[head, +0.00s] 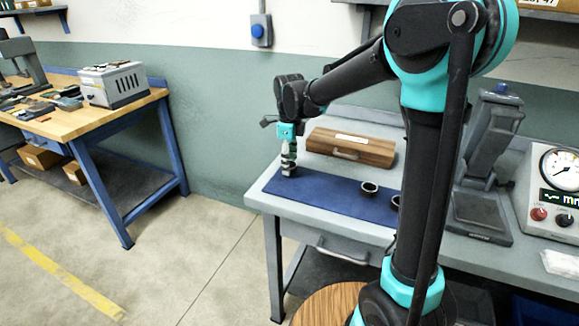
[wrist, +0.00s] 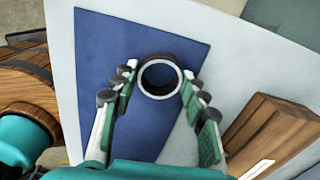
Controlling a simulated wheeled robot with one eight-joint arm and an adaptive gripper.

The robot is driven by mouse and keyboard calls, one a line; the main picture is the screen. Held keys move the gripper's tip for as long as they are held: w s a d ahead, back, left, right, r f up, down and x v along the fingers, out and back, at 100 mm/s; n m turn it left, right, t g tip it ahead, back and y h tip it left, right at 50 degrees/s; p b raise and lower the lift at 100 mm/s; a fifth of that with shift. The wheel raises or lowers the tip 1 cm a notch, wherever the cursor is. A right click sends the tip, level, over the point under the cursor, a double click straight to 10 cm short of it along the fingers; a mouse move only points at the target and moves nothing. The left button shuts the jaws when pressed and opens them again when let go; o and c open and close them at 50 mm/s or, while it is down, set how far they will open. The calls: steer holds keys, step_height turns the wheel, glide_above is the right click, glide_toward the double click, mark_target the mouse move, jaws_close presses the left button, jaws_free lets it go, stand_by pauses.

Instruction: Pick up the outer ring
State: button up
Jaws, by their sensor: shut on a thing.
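The outer ring (wrist: 157,97) is a dark ring with a pale face. In the wrist view it sits between the fingertips of my gripper (wrist: 160,82), which touch it on both sides. My gripper (head: 289,160) is shut on it and points down at the left end of the blue mat (head: 325,192). In the head view the ring is a small dark shape under the fingers, partly hidden. Whether it touches the mat or hangs just above it, I cannot tell.
Two other dark rings lie to the right on the mat, one open-faced (head: 369,187) and one partly behind my arm. A wooden case (head: 350,147) stands behind the mat. A grey gauge stand (head: 485,175) and a dial box (head: 555,190) stand at the right.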

step_height(320, 180, up, 19)
steer(key=shift+d+f, duration=0.1)
